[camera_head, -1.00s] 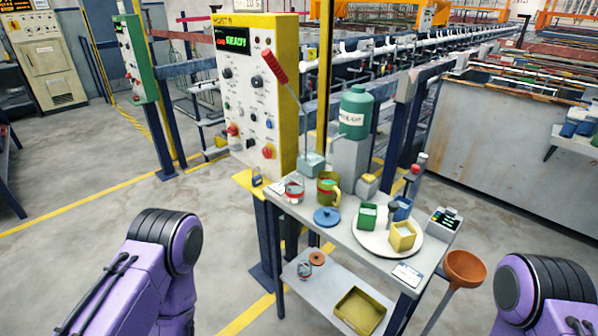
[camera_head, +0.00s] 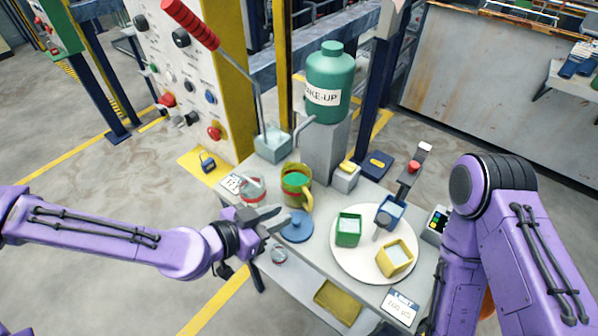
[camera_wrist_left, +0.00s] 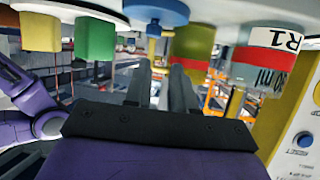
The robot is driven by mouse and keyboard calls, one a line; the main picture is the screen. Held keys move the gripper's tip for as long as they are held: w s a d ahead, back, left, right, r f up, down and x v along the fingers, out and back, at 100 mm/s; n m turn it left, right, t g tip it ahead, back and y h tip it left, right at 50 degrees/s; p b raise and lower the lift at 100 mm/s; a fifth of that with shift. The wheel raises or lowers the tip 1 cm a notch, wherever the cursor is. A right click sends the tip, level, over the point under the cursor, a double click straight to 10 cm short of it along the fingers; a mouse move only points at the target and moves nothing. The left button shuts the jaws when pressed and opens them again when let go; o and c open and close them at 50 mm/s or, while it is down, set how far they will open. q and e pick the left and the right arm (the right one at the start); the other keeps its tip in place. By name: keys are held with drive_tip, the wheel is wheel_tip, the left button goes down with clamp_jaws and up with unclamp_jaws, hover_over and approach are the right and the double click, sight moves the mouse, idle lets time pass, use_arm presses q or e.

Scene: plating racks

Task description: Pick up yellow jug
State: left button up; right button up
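The yellow jug (camera_head: 288,197) is olive-yellow with a red band, a green inside and a handle on its right. It stands upright on the small grey table. My left gripper (camera_head: 279,219) is open and empty, in front of the jug and to its left, apart from it. In the left wrist view, which is upside down, the jug (camera_wrist_left: 193,45) shows just beyond the two spread fingers (camera_wrist_left: 160,82). My right arm shows at the right of the head view, but its gripper is out of the picture.
A red-banded beaker (camera_head: 252,190) stands left of the jug. A white round plate (camera_head: 345,262) with small green, blue and yellow containers is at right. Behind stand a teal MAKE-UP bottle (camera_head: 330,75) and a red-handled lever (camera_head: 190,22).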

sight(308, 206)
use_arm(q)
drive_tip(key=shift+w+d+f+b, duration=0.3)
drive_tip(key=shift+d+f+b, duration=0.25)
drive_tip(key=shift+b, duration=0.15)
drive_tip(key=shift+w+d+p, duration=0.15)
drive_tip(key=shift+d, duration=0.4)
drive_tip(key=shift+w+d+p, duration=0.15)
drive_tip(key=shift+d, duration=0.35)
drive_tip(key=x, duration=0.1)
drive_tip(key=p+x, duration=0.1)
drive_tip(key=x, duration=0.3)
drive_tip(key=shift+w+d+r+p, duration=0.1)
drive_tip(key=shift+w+r+p, duration=0.05)
drive_tip(key=shift+w+p, duration=0.2)
drive_tip(key=shift+w+d, duration=0.1)
drive_tip(key=shift+d, duration=0.2)
clamp_jaws()
use_arm(e)
drive_tip(key=shift+s+r, duration=0.15)
drive_tip(key=shift+s, duration=0.3)
